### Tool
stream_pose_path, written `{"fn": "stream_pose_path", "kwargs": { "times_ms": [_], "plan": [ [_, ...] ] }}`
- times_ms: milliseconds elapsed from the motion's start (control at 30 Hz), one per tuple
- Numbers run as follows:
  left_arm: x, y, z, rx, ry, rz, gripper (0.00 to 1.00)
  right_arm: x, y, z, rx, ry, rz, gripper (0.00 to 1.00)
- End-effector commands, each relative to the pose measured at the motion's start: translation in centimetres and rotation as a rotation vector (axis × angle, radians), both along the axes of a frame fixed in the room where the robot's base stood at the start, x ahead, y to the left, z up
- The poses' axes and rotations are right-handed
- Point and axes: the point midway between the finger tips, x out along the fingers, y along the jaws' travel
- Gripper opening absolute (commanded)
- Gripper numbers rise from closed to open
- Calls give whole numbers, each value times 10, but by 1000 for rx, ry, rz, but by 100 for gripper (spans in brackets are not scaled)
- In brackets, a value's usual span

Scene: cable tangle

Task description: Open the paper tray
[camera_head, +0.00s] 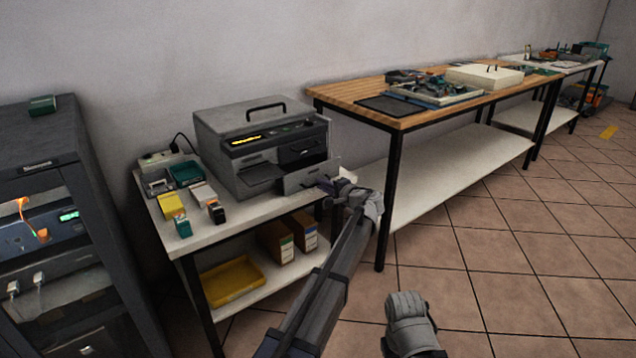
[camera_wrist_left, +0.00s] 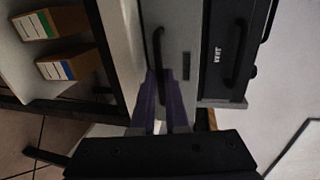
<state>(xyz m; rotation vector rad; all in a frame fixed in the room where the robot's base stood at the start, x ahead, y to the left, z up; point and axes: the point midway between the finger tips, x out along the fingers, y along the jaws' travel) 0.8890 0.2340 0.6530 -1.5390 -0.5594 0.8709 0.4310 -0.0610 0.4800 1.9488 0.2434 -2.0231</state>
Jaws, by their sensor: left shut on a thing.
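The grey printer (camera_head: 260,145) stands on a small white-topped table. Its paper tray (camera_head: 308,177) is the light grey drawer low on the front right, and its front appears to stand out a little from the body. My left gripper (camera_head: 332,184) is at the right end of the tray front. In the left wrist view, the tray front (camera_wrist_left: 181,45) carries a dark bar handle (camera_wrist_left: 158,48). The purple fingers of my left gripper (camera_wrist_left: 160,108) are shut on the handle's near end; the exact contact is partly hidden. My right gripper is not in view.
A black drawer (camera_head: 302,151) with its own handle sits above the tray. Small boxes and cartridges (camera_head: 172,205) crowd the table's left side. Boxes (camera_head: 277,242) and a yellow bin (camera_head: 230,280) lie on the shelf below. A wooden workbench (camera_head: 350,92) stands right; tiled floor (camera_head: 500,270) is clear.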

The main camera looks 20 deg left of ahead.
Motion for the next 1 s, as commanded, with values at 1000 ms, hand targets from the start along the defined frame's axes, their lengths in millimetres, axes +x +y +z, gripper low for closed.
{"fn": "stream_pose_path", "kwargs": {
  "times_ms": [1000],
  "plan": [
    [-80,-103,0,1,-1,0,0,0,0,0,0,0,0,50]
  ]
}}
